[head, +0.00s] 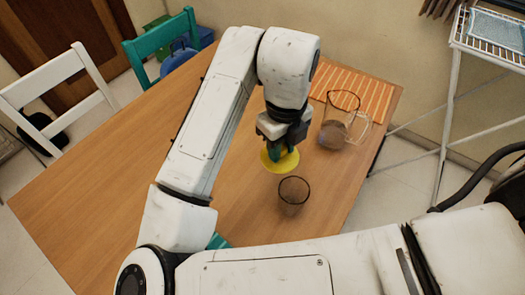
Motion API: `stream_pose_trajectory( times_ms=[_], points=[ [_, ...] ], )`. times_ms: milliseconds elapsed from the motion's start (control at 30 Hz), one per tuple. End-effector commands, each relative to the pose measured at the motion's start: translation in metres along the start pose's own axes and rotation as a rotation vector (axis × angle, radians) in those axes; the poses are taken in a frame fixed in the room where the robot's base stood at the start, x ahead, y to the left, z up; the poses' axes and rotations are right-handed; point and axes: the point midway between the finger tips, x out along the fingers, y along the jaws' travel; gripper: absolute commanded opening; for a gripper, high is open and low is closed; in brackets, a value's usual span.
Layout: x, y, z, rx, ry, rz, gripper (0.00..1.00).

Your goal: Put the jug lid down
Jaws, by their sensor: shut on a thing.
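My gripper (283,145) is shut on the jug lid (281,161), a yellow disc. The lid's height above the table is hard to tell from this view. The glass jug (338,118), clear with a dark rim and a handle on its right, stands uncovered to the right of my gripper. Something brownish shows in its lower part. A clear glass (293,193) with a dark rim stands just below the lid in the picture. My gripper hides part of the lid's upper side.
The wooden table (95,190) has free room at the left. An orange striped mat (365,92) lies at its far right. A white wire rack (490,40) stands beyond the right edge. A white chair (60,85) and a green chair (165,48) stand at the far side.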

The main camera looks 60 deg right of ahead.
Motion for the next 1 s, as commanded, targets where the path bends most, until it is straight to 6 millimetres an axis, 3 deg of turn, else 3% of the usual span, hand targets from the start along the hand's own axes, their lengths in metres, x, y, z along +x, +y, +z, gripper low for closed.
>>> stream_pose_trajectory(
  times_ms=[167,600,800,1000],
  points=[
    [0.003,-0.004,-0.001,0.107,-0.001,0.0,0.01],
    [0.045,-0.034,0.084,0.108,0.002,0.0,0.01],
    [0.08,-0.043,0.109,0.106,0.002,0.001,0.01],
    [0.094,-0.046,0.121,0.106,-0.001,0.0,0.01]
  ],
)
